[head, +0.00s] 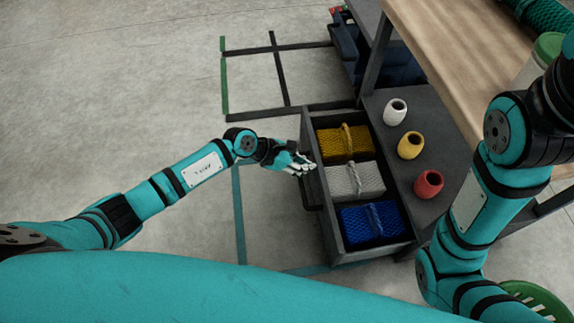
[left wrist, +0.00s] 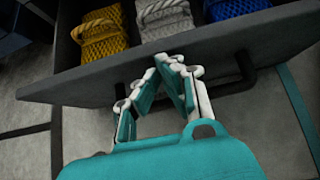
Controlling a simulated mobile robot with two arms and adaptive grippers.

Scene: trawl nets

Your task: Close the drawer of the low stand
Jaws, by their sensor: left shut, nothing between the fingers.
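The low stand (head: 390,150) is dark grey, and its drawer (head: 318,200) is pulled out toward the left in the head view. The drawer holds a yellow net bundle (head: 335,147), a white one (head: 345,182) and a blue one (head: 362,226). My left gripper (head: 308,165) is shut and empty at the drawer's front. In the left wrist view the fingertips (left wrist: 170,68) are at the drawer front (left wrist: 110,85), near its dark bar handle (left wrist: 238,82); I cannot tell whether they touch. My right arm shows at the right, but its gripper is out of view.
White (head: 395,112), yellow (head: 410,146) and red (head: 429,184) floats stand on top of the low stand. A wooden workbench (head: 450,50) is at the upper right. A green basket (head: 535,298) is at the lower right.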

